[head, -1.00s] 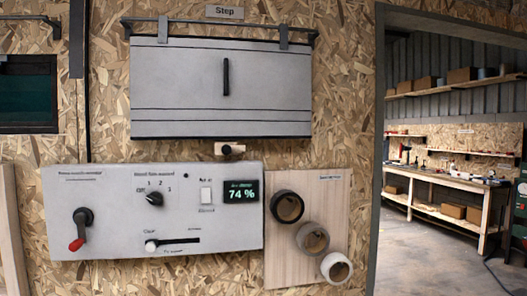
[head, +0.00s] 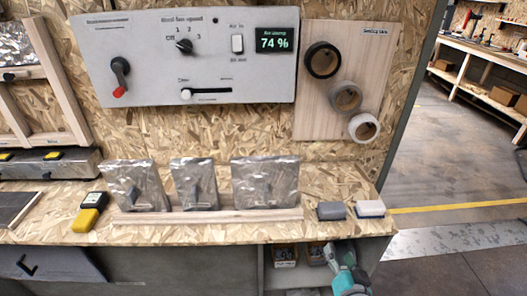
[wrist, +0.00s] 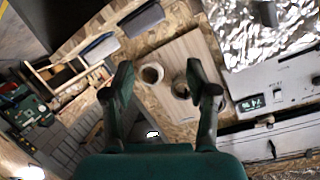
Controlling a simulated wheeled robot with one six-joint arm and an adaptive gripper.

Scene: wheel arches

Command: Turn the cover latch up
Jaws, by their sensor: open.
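The wide grey cover marked "Step" is out of the head view now. Part of it shows at the lower right of the wrist view (wrist: 285,140). A small pale piece between the cover and the control panel looks like the cover latch (wrist: 265,121), too small to read its angle. My gripper (wrist: 158,78) is open and empty, its two dark green fingers spread, well apart from the latch. In the head view, my teal gripper (head: 340,252) shows low at the right, in front of the bench's lower shelf.
The grey control panel (head: 150,82) carries a red-tipped lever, a knob, a switch and a display. The tape board (head: 312,100) holds three rolls. Open floor lies right.

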